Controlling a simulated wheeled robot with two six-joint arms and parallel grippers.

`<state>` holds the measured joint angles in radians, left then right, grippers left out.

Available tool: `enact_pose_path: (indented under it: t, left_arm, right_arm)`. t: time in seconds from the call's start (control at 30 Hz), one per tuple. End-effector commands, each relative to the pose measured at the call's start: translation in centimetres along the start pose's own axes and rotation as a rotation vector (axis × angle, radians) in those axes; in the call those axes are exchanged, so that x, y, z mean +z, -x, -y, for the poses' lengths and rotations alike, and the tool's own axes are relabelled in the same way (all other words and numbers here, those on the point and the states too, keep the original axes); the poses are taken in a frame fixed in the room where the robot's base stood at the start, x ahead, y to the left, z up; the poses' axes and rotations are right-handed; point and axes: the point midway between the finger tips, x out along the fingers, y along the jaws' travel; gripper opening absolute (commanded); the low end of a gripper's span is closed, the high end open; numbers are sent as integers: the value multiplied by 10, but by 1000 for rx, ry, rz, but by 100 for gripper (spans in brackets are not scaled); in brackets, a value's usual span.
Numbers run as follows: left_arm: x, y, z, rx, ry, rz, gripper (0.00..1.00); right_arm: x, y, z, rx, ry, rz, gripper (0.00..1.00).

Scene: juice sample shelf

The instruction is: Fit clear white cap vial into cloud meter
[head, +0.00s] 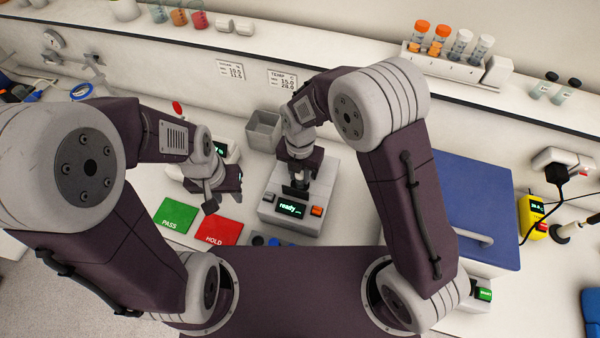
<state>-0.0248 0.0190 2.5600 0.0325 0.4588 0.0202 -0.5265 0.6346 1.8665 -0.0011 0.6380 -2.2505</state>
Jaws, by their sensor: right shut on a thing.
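A white meter (283,211) with a lit "ready" display and an orange button stands on the bench in the middle. I cannot read a name on it, so I cannot confirm it is the cloud meter. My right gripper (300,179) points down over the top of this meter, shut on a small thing. That is likely the clear white cap vial, but the fingers mostly hide it. I cannot tell whether it is inside the meter's opening or just above it. My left gripper (212,199) hangs over the bench left of the meter; its jaw opening is unclear.
A green PASS mat (176,214) and a red HOLD mat (220,232) lie left of the meter. A grey bin (264,131) stands behind it. A blue-lidded box (477,200) is on the right. A vial rack (455,67) sits on the back shelf.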

Motion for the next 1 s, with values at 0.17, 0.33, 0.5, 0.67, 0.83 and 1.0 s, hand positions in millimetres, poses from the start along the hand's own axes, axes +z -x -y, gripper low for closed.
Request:
enact_pose_path:
  t: [0.17, 0.33, 0.5, 0.67, 0.83, 1.0]
  left_arm:
    - [0, -4, 0, 0, 0, 0, 36]
    - [0, -4, 0, 0, 0, 0, 36]
    - [0, -4, 0, 0, 0, 0, 36]
    - [0, -2, 0, 0, 0, 0, 36]
    - [0, -2, 0, 0, 0, 0, 36]
    - [0, -4, 0, 0, 0, 0, 36]
  right_arm:
    - [0, -5, 0, 0, 0, 0, 0]
    - [0, -6, 0, 0, 0, 0, 0]
    - [0, -6, 0, 0, 0, 0, 0]
    - [0, -5, 0, 0, 0, 0, 0]
    - [0, -6, 0, 0, 0, 0, 0]
    - [0, -9, 0, 0, 0, 0, 0]
